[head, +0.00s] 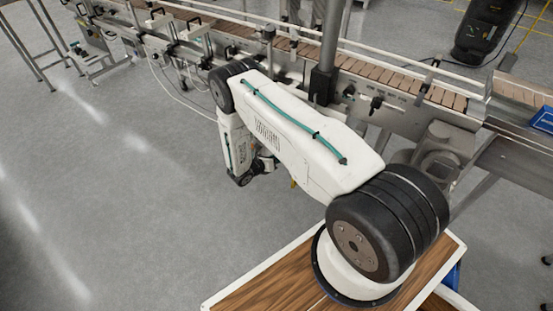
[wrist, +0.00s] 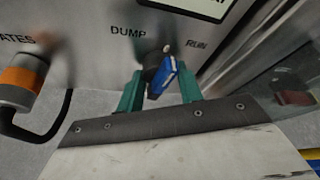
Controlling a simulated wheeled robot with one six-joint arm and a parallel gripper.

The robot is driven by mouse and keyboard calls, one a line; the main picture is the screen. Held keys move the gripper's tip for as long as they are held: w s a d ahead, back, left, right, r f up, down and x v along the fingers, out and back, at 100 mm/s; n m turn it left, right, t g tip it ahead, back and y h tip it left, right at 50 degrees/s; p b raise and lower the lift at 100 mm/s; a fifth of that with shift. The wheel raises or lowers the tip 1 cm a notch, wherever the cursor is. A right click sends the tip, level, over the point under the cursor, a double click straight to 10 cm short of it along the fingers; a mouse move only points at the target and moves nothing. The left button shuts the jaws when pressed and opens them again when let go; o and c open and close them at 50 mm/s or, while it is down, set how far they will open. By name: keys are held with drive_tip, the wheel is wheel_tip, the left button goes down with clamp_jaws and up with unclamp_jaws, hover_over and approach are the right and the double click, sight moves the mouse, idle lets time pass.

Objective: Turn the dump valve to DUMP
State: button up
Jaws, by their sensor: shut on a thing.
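The dump valve's blue handle (wrist: 163,77) shows in the wrist view on a metal panel, in front of a dark round hub. The label DUMP (wrist: 128,31) is up and left of it, and the label RUN (wrist: 197,44) is up and right. The handle is tilted, its upper end leaning a little right. My gripper (wrist: 160,90) has its green fingers on both sides of the handle and is shut on it. In the head view my arm hides the valve and the gripper's fingertips.
An orange and grey connector (wrist: 22,78) with a dark cable stands left of the valve. In the head view a conveyor (head: 390,78) with metal rails runs along the back. The grey floor (head: 110,190) at left is clear.

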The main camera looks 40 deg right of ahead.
drive_tip(key=n+g+h, duration=0.1)
drive_tip(key=n, duration=0.1)
drive_tip(key=n+g+h, duration=0.1)
drive_tip(key=n, duration=0.1)
drive_tip(key=shift+w+f+n, duration=0.1)
drive_tip(key=shift+w+n, duration=0.05)
drive_tip(key=shift+n, duration=0.25)
drive_tip(key=n, duration=0.2)
drive_tip(key=n+h, duration=0.1)
drive_tip(key=shift+w+n+g+h, duration=0.1)
drive_tip(key=shift+n+g+h, duration=0.2)
drive_tip(key=shift+n+g, duration=0.1)
drive_tip(key=shift+w+a, duration=0.1)
drive_tip(key=shift+w, duration=0.05)
drive_tip(key=o, duration=1)
drive_tip(key=a, duration=0.7)
drive_tip(key=shift+a, duration=0.4)
